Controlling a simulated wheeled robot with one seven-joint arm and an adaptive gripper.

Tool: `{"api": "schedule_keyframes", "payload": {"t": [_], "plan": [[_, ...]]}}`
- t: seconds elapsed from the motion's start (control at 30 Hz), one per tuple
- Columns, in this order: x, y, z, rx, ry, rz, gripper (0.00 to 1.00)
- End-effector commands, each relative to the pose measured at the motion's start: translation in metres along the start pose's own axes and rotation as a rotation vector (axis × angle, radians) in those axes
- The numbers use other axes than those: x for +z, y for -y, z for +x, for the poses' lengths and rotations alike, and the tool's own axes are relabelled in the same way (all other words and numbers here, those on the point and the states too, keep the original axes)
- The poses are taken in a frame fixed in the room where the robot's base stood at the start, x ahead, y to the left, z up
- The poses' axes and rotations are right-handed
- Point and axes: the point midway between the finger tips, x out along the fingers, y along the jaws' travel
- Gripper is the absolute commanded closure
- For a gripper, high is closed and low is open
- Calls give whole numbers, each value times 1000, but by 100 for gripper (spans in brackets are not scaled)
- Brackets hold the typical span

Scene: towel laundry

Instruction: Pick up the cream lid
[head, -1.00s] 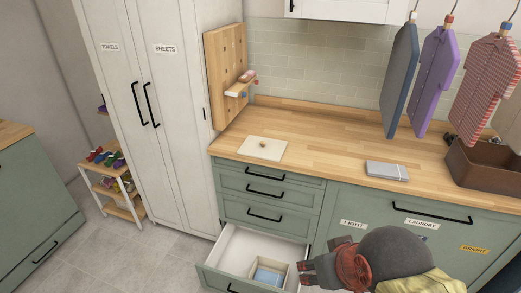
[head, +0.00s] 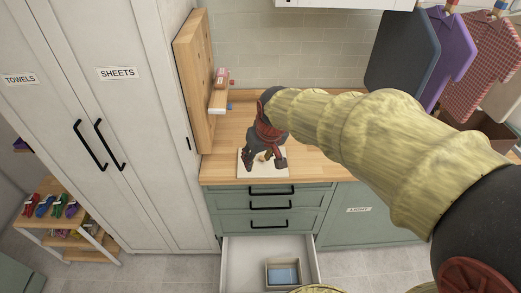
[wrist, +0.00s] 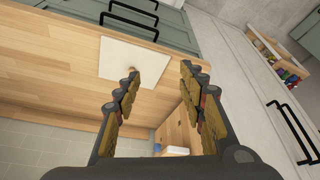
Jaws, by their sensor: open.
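The cream lid (head: 251,171) is a flat square panel with a small round wooden knob. It lies on the wooden counter near its front edge in the head view. In the wrist view my gripper (wrist: 158,75) is open with nothing between the fingers. My gripper hides part of the lid in the head view.
Below the counter (head: 224,145), an open drawer (head: 245,262) holds a box (head: 283,273) with something blue inside. A wooden pegboard (head: 192,85) with a small shelf stands at the left. Clothes (head: 405,60) hang at the right.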

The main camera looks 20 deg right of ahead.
Motion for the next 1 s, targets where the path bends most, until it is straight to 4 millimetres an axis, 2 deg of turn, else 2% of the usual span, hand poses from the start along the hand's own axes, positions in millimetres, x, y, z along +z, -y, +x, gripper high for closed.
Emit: {"api": "schedule_keyframes", "payload": {"t": [0.03,0.1,0.2,0.3,0.4,0.53,0.7,1.0], "plan": [[-20,-9,4,-1,22,6,59],[-41,-20,22,-1,36,6,59],[-66,-39,50,-1,58,9,59],[-82,-57,82,-1,78,12,59],[-90,-72,111,-1,95,13,59],[-92,-86,141,0,109,16,59],[-90,-94,162,0,118,16,59],[-87,-95,193,1,118,15,59]]}}
